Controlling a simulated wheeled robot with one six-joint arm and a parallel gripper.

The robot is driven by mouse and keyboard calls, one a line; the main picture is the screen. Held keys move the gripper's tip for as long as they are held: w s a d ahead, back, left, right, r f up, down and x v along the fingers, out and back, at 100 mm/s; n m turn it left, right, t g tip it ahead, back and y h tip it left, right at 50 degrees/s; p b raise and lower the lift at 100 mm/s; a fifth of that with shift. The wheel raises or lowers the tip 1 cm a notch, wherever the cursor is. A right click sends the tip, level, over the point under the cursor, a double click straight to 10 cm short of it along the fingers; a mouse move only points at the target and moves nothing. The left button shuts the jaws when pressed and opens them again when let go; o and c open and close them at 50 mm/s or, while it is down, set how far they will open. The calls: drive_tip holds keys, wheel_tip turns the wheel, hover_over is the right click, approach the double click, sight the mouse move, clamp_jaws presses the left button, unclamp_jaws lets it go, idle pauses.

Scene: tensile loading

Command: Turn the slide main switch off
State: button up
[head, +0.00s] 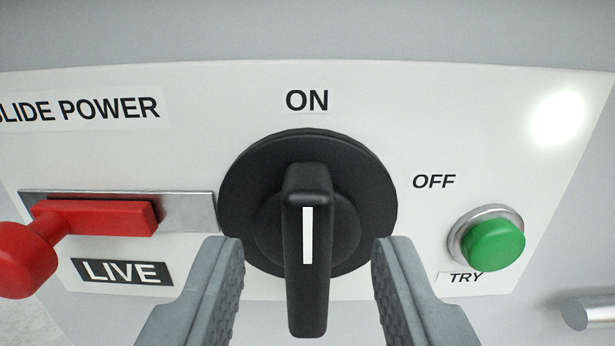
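The slide main switch is a black rotary knob (308,290) on a round black base (245,190), in the middle of the head view. Its handle stands upright, and its white line (308,235) points up to the ON label (307,100). The OFF label (434,181) is at the upper right of the knob. My gripper (308,255) is open, with one finger on each side of the handle. Gaps show between the handle and both fingers. Whether the fingers reach as deep as the handle is hard to tell.
Left of the knob, a red sliding handle (105,218) sits on a metal strip above a LIVE label (122,272). A green button (493,245) marked TRY is at the right. A metal bar (590,312) juts in at the lower right. The white panel (400,100) is clear above.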

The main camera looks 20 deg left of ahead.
sight(308, 250)
drive_tip(key=shift+x, duration=1.25)
clamp_jaws()
